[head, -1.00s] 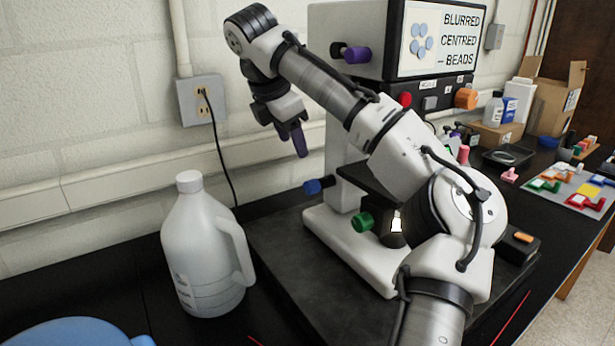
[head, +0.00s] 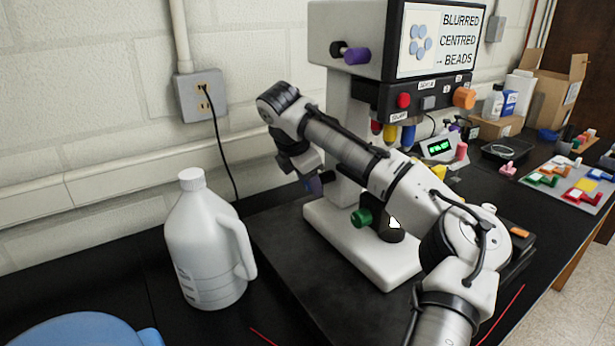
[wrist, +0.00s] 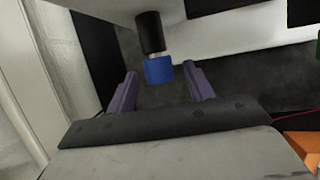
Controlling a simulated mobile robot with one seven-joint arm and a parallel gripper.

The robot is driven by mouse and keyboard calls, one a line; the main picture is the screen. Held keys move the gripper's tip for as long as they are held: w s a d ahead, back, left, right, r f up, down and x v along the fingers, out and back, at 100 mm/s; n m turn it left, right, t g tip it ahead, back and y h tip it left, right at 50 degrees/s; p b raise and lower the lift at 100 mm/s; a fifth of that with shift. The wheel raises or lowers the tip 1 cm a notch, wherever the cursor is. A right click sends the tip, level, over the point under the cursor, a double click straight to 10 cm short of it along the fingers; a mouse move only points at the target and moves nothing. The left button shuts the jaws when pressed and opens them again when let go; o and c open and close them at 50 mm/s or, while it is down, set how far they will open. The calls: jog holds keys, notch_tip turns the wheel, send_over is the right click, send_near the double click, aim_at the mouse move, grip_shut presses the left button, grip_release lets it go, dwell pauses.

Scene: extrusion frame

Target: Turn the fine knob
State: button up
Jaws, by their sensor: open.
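The microscope-like instrument has several coloured knobs; I cannot read which one is marked fine. A blue knob (wrist: 159,69) on a black shaft shows in the wrist view, between the tips of my two purple fingers, with a gap on each side. My gripper (wrist: 162,73) is open and grips nothing. In the head view my gripper (head: 314,184) is low at the instrument's left side and mostly hides the blue knob. A green knob (head: 361,218) is on the front of the base, and a purple knob (head: 356,56) is high on the left side.
The screen (head: 440,40) reads "BLURRED CENTRED – BEADS". An orange knob (head: 464,97) and a red button (head: 403,100) are below it. A white jug (head: 205,250) stands at left, near my arm. The wall with an outlet (head: 201,98) is behind.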

jog(key=c, duration=1)
jog(key=shift+o, duration=0.2)
jog(key=shift+s+f+t+y+b, duration=0.1)
jog(key=shift+f+t+y+b, duration=0.25)
jog(key=shift+b, duration=0.4)
jog(key=shift+s+d+f+m+t+y+b, duration=0.15)
jog(key=shift+t+y+b, duration=0.1)
jog(key=shift+t+b, duration=0.3)
jog(key=shift+w+a+f+m+t+y+b, duration=0.1)
jog(key=shift+m+t+y+b, duration=0.15)
jog(key=shift+b, duration=0.35)
jog(key=shift+s+t+b, duration=0.15)
jog(key=shift+t+b, duration=0.4)
jog(key=shift+b, duration=0.05)
jog(key=shift+d+r+t+y+b, duration=0.15)
jog(key=shift+r+t+y+b, duration=0.3)
jog(key=shift+t+b, duration=0.15)
